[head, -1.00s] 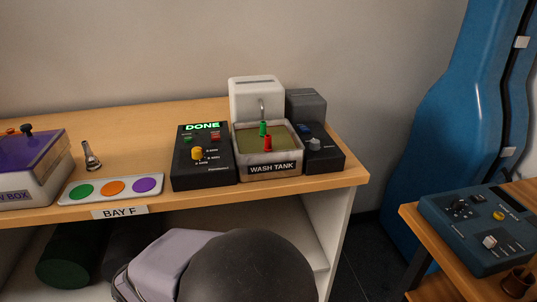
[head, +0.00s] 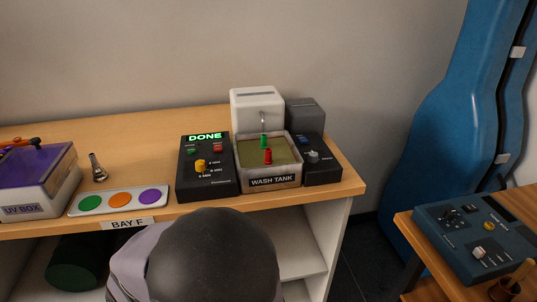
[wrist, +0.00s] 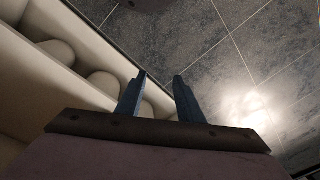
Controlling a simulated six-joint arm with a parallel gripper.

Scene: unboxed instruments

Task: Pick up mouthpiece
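The mouthpiece (head: 97,169), a small silver brass-instrument piece, stands on the wooden shelf top at the left in the head view, behind the tray with coloured dots. My gripper (wrist: 160,78) shows in the wrist view with its two dark blue fingers apart and nothing between them. It points at the tiled floor beside the shelf unit, away from the mouthpiece. In the head view my arm covers part of the shelf front, and the fingers are hidden.
The UV box (head: 33,204) with a purple lid is left of the mouthpiece. A tray (head: 76,207) with green, orange and purple dots lies in front. The timer reading DONE (head: 208,180) and the wash tank (head: 273,181) stand right. A blue case (head: 437,130) stands at far right.

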